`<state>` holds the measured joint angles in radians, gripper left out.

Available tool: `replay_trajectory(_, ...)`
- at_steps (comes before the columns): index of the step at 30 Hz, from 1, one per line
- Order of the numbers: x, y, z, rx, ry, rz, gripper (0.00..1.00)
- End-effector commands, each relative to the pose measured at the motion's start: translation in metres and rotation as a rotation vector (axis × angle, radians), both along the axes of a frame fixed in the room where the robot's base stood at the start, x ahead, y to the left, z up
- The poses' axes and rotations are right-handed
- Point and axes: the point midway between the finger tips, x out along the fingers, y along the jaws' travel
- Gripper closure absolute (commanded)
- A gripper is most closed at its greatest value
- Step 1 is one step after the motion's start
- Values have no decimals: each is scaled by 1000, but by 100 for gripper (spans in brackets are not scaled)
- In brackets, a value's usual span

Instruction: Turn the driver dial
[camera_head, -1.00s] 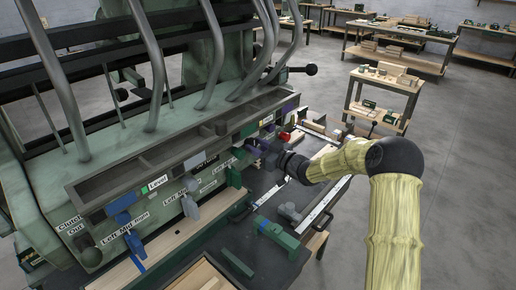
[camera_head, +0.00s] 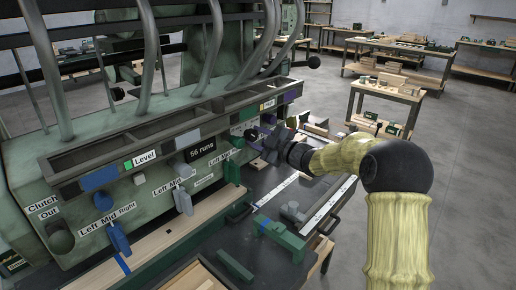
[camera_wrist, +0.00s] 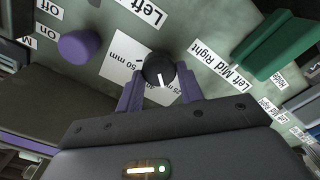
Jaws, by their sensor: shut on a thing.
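The driver dial (camera_wrist: 158,67) is a round black knob with a white pointer line. The pointer line points toward the bottom of the wrist view.
A purple knob (camera_wrist: 80,46) and a green lever (camera_wrist: 275,48) flank the dial. In the head view, blue levers (camera_head: 119,238) and a grey lever (camera_head: 183,201) stick out further left. A bench with a green block (camera_head: 281,236) lies below the panel. Open floor is at the right.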

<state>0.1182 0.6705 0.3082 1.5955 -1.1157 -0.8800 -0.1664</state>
Motion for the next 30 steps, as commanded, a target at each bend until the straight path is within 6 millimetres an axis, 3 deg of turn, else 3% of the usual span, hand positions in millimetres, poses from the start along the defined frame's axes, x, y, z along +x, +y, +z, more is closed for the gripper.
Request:
replay_trajectory(9, 0, 0, -3, -81, -99, 0, 86)
replay_trajectory(23, 0, 0, -2, -90, -109, 0, 86)
replay_trajectory(24, 0, 0, -2, -90, -109, 0, 57)
replay_trajectory(27, 0, 0, -2, -89, -109, 0, 42)
replay_trajectory(30, 0, 0, -1, -89, -109, 0, 42)
